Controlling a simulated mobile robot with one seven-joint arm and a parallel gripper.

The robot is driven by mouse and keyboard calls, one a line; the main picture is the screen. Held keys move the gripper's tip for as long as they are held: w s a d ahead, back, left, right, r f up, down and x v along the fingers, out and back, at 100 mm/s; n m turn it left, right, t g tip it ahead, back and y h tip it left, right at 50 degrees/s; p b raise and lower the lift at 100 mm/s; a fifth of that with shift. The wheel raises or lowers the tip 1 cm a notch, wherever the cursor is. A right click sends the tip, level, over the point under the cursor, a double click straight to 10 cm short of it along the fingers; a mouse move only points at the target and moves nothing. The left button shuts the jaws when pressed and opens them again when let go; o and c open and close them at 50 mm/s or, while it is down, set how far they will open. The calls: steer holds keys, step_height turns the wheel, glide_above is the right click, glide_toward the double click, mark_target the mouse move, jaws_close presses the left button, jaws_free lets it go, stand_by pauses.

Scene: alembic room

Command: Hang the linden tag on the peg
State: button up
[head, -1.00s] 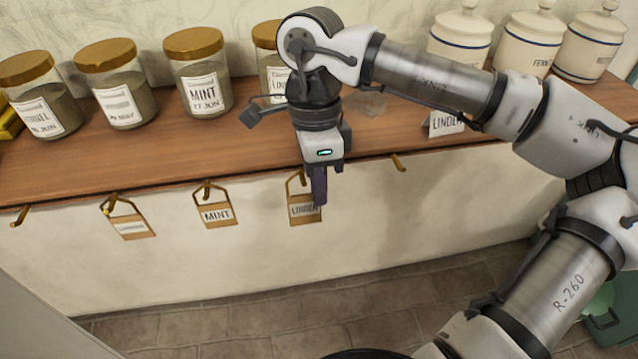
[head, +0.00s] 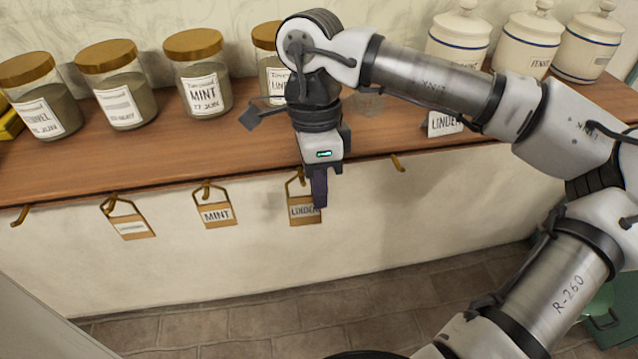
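The linden tag (head: 298,214) is a brown tag with a white label, upright at the counter's front in the head view. Its cord rises to a brass peg (head: 297,182) under the counter edge; I cannot tell whether the loop is around the peg or only in front of it. My gripper (head: 320,198) points down, with its dark fingers overlapping the tag's right edge. The fingers show edge-on, so I cannot tell whether they are shut on the tag or beside it.
A mint tag (head: 216,216) and another tag (head: 131,229) hang from pegs to the left. Bare pegs show at far left (head: 20,216) and to the right (head: 398,163). Glass jars (head: 205,92), white canisters (head: 527,45) and a linden card (head: 444,124) stand on the wooden counter (head: 60,177).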

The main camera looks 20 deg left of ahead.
steer(key=shift+w+a, duration=0.1)
steer(key=shift+w, duration=0.1)
steer(key=shift+c, duration=0.2)
steer(key=shift+w+a+r, duration=0.1)
steer(key=shift+w+r, duration=0.05)
steer(key=shift+r, duration=0.35)
steer(key=shift+c, duration=0.3)
steer(key=shift+o, duration=0.6)
steer(key=v, duration=1.2)
steer(key=shift+r, duration=0.4)
steer(key=shift+s, duration=0.3)
